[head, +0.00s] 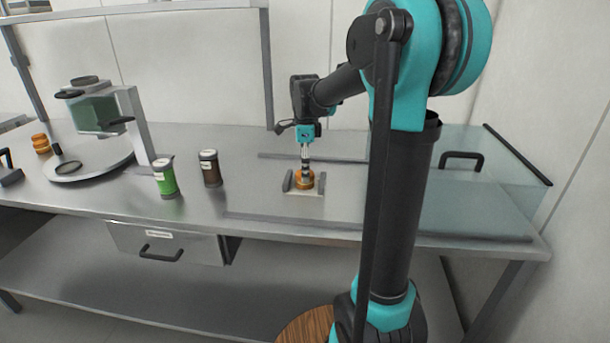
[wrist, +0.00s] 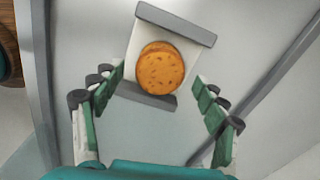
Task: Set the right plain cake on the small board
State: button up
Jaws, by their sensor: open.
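A round golden-brown plain cake (head: 304,182) lies on the small board (head: 289,189), a pale plate with a grey bar along each of two opposite sides. In the wrist view the cake (wrist: 160,68) sits between the two bars of the board (wrist: 178,23), nearer the lower bar. My gripper (head: 305,168) is right above the cake in the head view. In the wrist view my gripper (wrist: 160,88) is open, with its fingers apart to the left and right and clear space between them and the cake. The cake's underside is hidden.
A green-filled jar (head: 165,177) and a dark brown jar (head: 210,168) stand left of the board. Further left are a dispenser (head: 97,110) over a round plate (head: 100,166) and an orange-brown stack (head: 41,144). A clear case with a black handle (head: 461,161) is at the right.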

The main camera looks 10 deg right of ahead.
notch_tip(320, 180, up, 9)
jog(key=shift+r, duration=0.2)
dwell(0.4)
